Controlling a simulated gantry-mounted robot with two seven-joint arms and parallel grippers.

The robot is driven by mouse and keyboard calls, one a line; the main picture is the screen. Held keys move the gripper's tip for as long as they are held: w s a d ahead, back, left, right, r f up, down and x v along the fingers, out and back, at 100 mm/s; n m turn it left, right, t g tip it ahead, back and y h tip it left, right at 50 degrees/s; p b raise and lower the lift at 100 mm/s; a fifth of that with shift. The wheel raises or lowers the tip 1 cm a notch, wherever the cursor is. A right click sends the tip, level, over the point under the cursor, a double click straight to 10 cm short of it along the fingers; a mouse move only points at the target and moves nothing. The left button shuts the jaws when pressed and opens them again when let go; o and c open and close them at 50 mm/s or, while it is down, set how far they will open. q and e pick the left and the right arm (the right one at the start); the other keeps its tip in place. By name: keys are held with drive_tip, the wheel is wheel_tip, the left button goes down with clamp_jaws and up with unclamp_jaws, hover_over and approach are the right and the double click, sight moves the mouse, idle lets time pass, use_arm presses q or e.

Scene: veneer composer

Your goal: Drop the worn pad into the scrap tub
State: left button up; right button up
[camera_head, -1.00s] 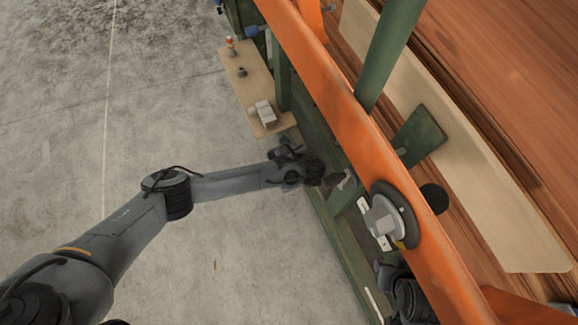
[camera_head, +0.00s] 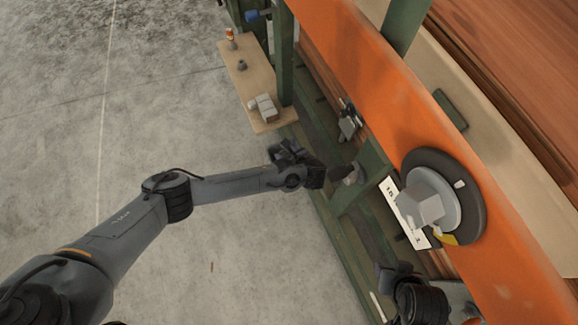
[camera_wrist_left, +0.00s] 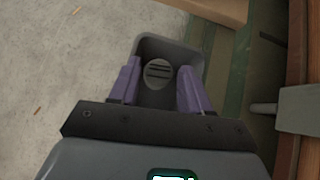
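In the left wrist view a grey tub (camera_wrist_left: 193,47) stands open below my left gripper (camera_wrist_left: 160,88). Its two purple fingers are spread apart over the near part of the tub. A round grey pad (camera_wrist_left: 158,72) with dark slits shows between and beyond the fingers. It looks to lie on the tub's floor, with gaps to both fingers. My right gripper's fingers are not seen.
A wooden table (camera_head: 240,78) with small items stands beyond my left gripper. A green frame (camera_head: 345,240) runs along its right. An orange beam (camera_head: 385,95) with a dark disc (camera_head: 472,200) crosses the right side. Bare concrete floor lies left.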

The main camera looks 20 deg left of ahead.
use_arm(q)
drive_tip(key=o, duration=0.3)
drive_tip(key=p+v, duration=0.5)
drive_tip(key=v, duration=0.6)
drive_tip(key=shift+a, duration=0.1)
idle(0.4)
